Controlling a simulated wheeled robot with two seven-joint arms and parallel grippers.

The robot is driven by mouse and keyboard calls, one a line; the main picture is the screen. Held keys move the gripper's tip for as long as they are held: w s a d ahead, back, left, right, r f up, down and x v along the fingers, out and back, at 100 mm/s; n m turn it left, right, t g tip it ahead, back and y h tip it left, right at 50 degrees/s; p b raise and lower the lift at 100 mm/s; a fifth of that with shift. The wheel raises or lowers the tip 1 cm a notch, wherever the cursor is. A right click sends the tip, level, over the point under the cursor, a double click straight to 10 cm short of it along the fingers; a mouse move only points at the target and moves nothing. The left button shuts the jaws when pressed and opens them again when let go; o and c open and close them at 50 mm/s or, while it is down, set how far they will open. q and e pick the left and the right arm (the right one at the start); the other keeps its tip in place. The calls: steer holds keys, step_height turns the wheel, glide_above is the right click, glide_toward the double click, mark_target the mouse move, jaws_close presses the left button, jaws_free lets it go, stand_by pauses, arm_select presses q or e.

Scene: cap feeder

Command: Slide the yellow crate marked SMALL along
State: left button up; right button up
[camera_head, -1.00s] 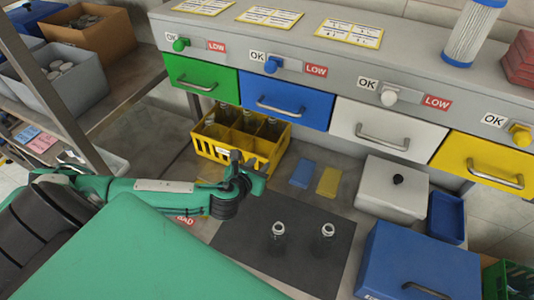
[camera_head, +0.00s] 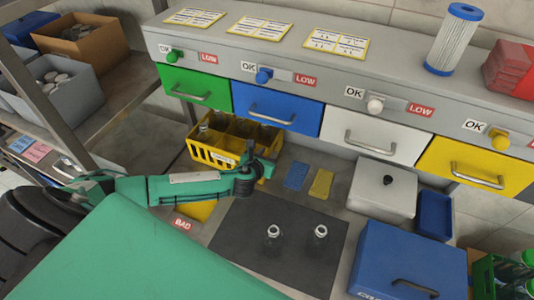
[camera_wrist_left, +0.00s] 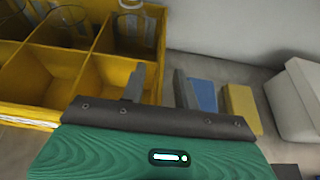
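The yellow crate (camera_head: 212,157) stands on the bench below the green and blue drawers. It has several compartments, and clear bottles stand in some of them. A pale label on its front is too small to read. In the head view my left gripper (camera_head: 257,164) is at the crate's right end and hides part of it. In the left wrist view, the gripper (camera_wrist_left: 158,85) has its fingers apart. One finger is over the crate (camera_wrist_left: 110,45) and the other outside its right wall, with the wall between them; contact is unclear. My right gripper is not in view.
A dark mat (camera_head: 245,239) with two bottles lies in front. Blue (camera_head: 296,175) and yellow (camera_head: 321,184) pads lie right of the crate, before a white lidded box (camera_head: 375,200). A yellow area by a BAD label (camera_head: 183,224) shows below my arm. A blue box (camera_head: 410,262) stands front right.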

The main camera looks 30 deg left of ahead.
arm_select(q)
steer(key=shift+c, duration=0.4)
jaws_close()
stand_by(1.1)
